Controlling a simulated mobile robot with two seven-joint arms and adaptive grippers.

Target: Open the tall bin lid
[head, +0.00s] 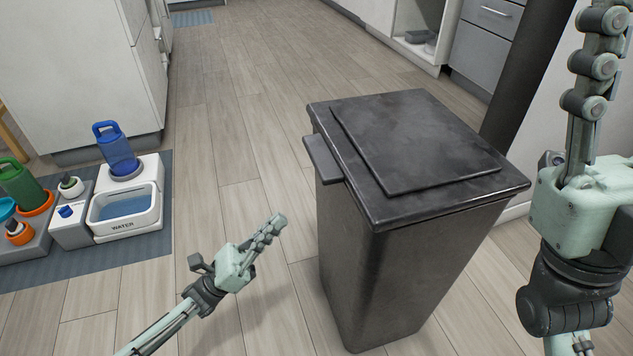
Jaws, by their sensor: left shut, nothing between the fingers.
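The tall bin (395,270) is dark grey and stands upright on the floor at the centre right. Its lid (415,145) lies flat and closed on top, with a small tab (323,158) jutting from its left edge. My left gripper (276,226) is shut and empty, to the left of the bin and apart from it, pointing up and right toward the tab. My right gripper (602,30) is raised at the right edge, fingers pointing up, clear of the bin. Its fingers overlap edge-on, so their opening is unclear. The bin's far sides are hidden.
A pet water station (125,210) with blue and green bottles stands on a grey mat (150,248) at the left. White cabinets (80,70) stand behind it. A dark post (525,75) is behind the bin at right.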

